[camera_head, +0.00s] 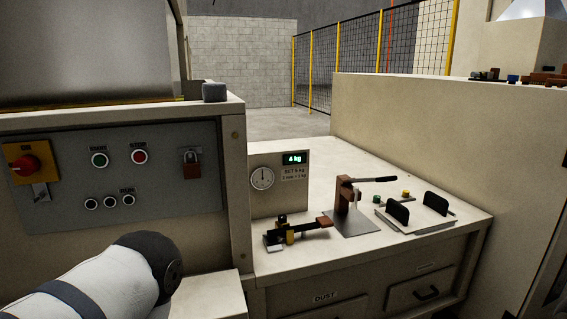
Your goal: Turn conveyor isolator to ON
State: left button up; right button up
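The conveyor isolator (24,164) is a red rotary knob on a yellow plate at the left end of a grey control panel (75,215). Small lettering sits above the knob; its exact setting is too small to tell. A small metal piece (40,191) hangs just below the yellow plate. A red padlock (192,164) hangs at the right part of the panel. Part of my white arm with a dark joint comes in at the lower left, below the panel. Neither of my grippers shows.
The panel also has a green button (99,159), a red button (139,156) and small round fittings below. To the right, a bench (300,262) carries a dial scale box (280,182), a lever press (345,200) and a tray (420,222). A low wall (450,130) stands behind.

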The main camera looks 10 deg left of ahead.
aim_at(26, 165)
jog(key=u, duration=1.85)
